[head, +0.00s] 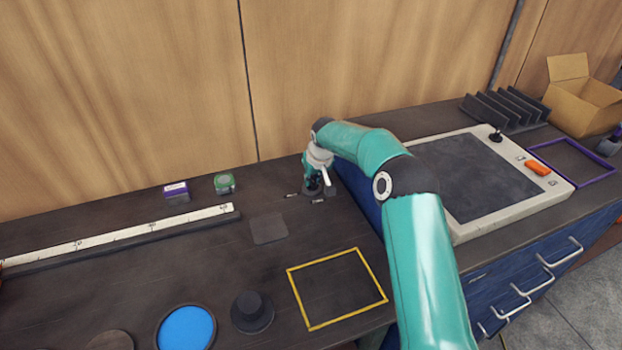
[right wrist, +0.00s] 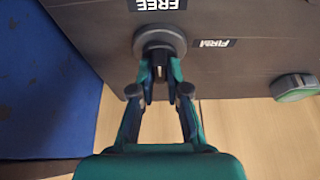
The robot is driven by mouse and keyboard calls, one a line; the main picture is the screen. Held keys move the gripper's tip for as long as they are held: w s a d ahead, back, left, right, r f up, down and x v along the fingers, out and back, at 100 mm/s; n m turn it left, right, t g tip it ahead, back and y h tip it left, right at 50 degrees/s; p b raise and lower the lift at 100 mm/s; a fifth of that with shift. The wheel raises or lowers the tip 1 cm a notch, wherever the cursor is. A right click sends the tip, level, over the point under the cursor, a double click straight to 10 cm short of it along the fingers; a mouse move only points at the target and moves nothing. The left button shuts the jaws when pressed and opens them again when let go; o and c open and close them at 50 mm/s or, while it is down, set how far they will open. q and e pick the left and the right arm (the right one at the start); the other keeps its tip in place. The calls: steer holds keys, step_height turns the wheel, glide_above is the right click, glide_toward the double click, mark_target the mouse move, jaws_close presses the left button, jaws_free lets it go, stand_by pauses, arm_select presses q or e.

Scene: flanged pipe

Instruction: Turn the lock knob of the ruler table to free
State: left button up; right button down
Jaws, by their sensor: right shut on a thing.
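The lock knob (right wrist: 160,40) is a round grey disc with a dark grip part on it, in the upper middle of the right wrist view. A FREE label (right wrist: 158,5) lies beyond it and a FIRM label (right wrist: 213,43) to its right. My right gripper (right wrist: 160,75) is shut on the knob's dark grip part. I cannot tell which label the knob points to. In the head view my right gripper (head: 314,186) is at the back of the bench and mostly hides the knob. My left gripper is not in view.
A long white ruler (head: 120,235) lies on the left bench. A green tape measure (head: 224,183) and a purple-topped box (head: 176,191) stand near the wall. A yellow frame (head: 320,322), a blue disc (head: 186,328) and a black knobbed disc (head: 252,312) are in front.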

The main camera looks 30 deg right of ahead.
steer(key=shift+w+r, duration=0.1)
steer(key=shift+r, duration=0.05)
steer(key=c, duration=1.2)
jaws_free()
steer(key=shift+o, duration=0.2)
steer(key=v, duration=1.1)
steer(key=shift+s+r, duration=0.3)
steer(key=shift+a, duration=0.1)
